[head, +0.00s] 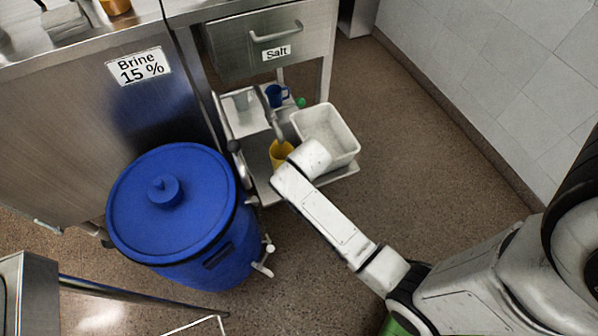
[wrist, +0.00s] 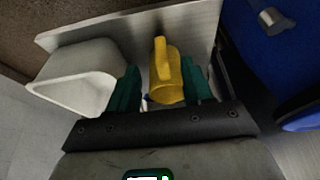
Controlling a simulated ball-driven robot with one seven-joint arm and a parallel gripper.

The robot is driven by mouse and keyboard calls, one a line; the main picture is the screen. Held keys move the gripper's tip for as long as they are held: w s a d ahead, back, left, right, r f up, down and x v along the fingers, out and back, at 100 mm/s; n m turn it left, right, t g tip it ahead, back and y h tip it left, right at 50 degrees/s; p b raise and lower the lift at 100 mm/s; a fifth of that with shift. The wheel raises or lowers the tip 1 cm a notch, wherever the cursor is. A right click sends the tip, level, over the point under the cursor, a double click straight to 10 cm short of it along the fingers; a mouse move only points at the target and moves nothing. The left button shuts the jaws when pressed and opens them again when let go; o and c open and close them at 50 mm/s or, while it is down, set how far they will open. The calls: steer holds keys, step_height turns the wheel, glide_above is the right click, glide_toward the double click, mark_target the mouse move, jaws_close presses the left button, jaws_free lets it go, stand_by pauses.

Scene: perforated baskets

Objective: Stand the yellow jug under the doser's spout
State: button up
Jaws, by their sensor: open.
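The yellow jug (head: 281,151) stands on a low metal shelf (head: 258,162), beside a white tub. My wrist partly hides it in the head view. In the wrist view the yellow jug (wrist: 164,80) shows between the two green fingers of my gripper (wrist: 161,84), its handle facing up in the picture. The fingers are apart, with a small gap showing at the jug's sides; I cannot tell if either touches it. A grey pipe, seemingly the doser's spout (head: 276,127), comes down just above the jug in the head view. I cannot tell whether the jug is directly beneath it.
The white tub (head: 345,135) is right of the jug. A blue lidded barrel (head: 205,215) stands close on the left. The Salt drawer (head: 235,45) is above. Floor at right is clear.

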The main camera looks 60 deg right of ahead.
steer(key=s+a+r+n+g+y, duration=0.1)
steer(key=s+a+r+n, duration=0.2)
steer(key=s, duration=0.5)
steer(key=s+a+r+n+g+y, duration=0.1)
steer(key=s+a+r+n, duration=0.2)
steer(key=s+a+r, duration=0.3)
steer(key=shift+s+a+g, duration=0.3)
steer(key=shift+s+a, duration=0.5)
steer(key=shift+s, duration=0.4)
